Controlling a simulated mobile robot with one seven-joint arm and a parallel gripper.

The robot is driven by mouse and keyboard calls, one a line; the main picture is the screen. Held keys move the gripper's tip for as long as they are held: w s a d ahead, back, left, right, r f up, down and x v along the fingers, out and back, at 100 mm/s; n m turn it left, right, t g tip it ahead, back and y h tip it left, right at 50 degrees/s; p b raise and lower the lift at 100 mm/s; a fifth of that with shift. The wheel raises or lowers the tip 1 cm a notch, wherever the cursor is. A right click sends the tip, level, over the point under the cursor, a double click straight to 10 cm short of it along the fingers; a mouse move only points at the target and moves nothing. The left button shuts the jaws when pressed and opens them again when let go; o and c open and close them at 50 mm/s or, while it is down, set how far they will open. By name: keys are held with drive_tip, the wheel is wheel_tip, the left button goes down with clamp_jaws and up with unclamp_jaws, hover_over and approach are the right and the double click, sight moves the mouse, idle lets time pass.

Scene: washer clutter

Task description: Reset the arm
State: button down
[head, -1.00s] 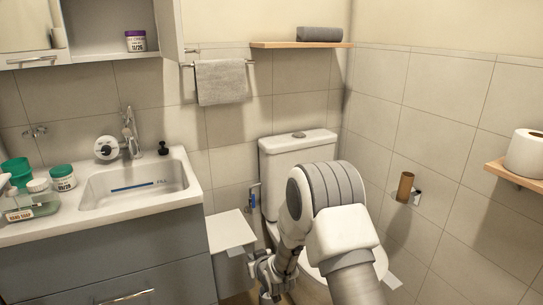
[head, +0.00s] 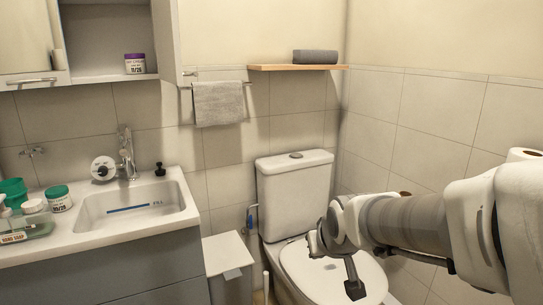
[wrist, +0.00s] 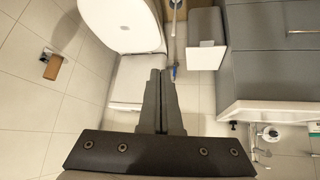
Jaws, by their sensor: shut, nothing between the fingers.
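My gripper (wrist: 161,85) shows in the wrist view with its two dark fingers pressed together and nothing between them. In the head view my arm reaches in from the right, and the gripper end (head: 335,265) hangs in front of the toilet (head: 290,195), above its closed lid. The toilet bowl also shows at the top of the wrist view (wrist: 125,25). The gripper touches nothing that I can see.
A sink counter (head: 95,235) with jars (head: 59,198) and a soap bottle (head: 22,232) stands at the left. A white-lidded bin (head: 228,255) stands between counter and toilet. A wooden shelf (head: 295,67) holds a grey box (head: 316,56). A towel (head: 219,103) hangs on the wall.

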drive_tip(key=s+d+r+m+g, duration=0.1)
drive_tip(key=s+d+r, duration=0.1)
drive_tip(key=s, duration=0.7)
drive_tip(key=s+d+r+m+g, duration=0.1)
drive_tip(key=s+d, duration=0.1)
drive_tip(key=s, duration=0.8)
wheel_tip(320, 180, up, 25)
drive_tip(key=p, duration=2.5)
drive_tip(key=shift+s+d+r+h+p, duration=0.15)
drive_tip(key=shift+r+h+p, duration=0.05)
drive_tip(key=shift+h+p, duration=0.1)
drive_tip(key=shift+a, duration=0.2)
